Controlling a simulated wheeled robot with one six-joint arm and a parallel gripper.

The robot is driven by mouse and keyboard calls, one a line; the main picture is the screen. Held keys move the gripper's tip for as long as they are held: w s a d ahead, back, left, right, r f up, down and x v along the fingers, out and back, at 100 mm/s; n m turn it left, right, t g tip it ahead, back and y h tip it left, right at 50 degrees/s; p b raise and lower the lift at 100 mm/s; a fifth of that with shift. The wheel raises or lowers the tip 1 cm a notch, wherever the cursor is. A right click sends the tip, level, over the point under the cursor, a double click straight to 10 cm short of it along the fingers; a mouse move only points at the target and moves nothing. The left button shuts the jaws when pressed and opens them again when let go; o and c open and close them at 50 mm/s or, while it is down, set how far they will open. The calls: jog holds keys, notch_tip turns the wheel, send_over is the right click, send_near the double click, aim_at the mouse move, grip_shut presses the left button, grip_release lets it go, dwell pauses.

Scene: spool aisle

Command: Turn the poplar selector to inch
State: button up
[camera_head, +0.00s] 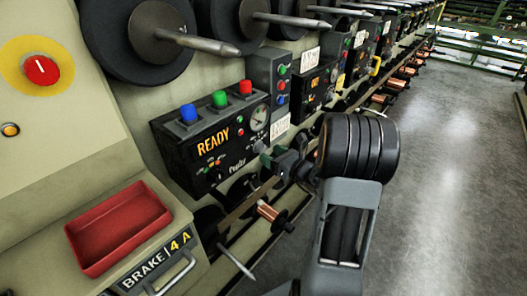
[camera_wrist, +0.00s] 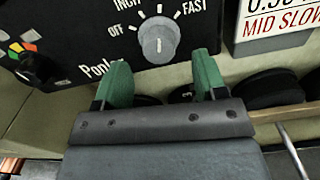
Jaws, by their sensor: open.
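The poplar selector is a round grey knob (camera_wrist: 158,42) on a black control box. White ticks ring it, with OFF at the left, INCH at the upper left and FAST at the upper right. I cannot tell which mark it points to. The box (camera_head: 175,151) shows a lit READY sign in the head view, and the knob (camera_head: 260,146) is at its lower right. My gripper (camera_wrist: 162,80) has two green fingers, spread apart and empty. They are just below the knob in the wrist view, one to each side, apart from it. In the head view my gripper (camera_head: 272,160) is close to the box's lower right.
Blue, green and red buttons (camera_head: 218,99) top the box. A white MID SLOW sign (camera_wrist: 273,25) hangs right of the knob. A red tray (camera_head: 118,226) and BRAKE panel stand at the left. Copper spools (camera_head: 272,214) line the frame below. The aisle floor (camera_head: 440,190) is clear at right.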

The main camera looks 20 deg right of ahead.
aim_at(264, 150)
jog(key=shift+x, duration=2)
jog(key=shift+c, duration=0.3)
jog(key=c, duration=0.9)
jog(key=shift+o, duration=0.2)
jog(key=shift+f+n+b, duration=0.1)
jog(key=shift+n+b, duration=0.2)
jog(key=shift+b, duration=0.2)
jog(key=shift+f+n+b, duration=0.1)
jog(key=shift+n+b, duration=0.4)
jog(key=shift+b, duration=0.25)
jog(key=n+b, duration=0.2)
jog(key=b, duration=0.1)
jog(key=shift+n+b, duration=0.35)
jog(key=shift+n, duration=0.05)
jog(key=n+b, duration=0.2)
jog(key=shift+d+b, duration=0.1)
jog(key=shift+b, duration=0.25)
jog(key=shift+r+n, duration=0.25)
jog(key=shift+n, duration=0.05)
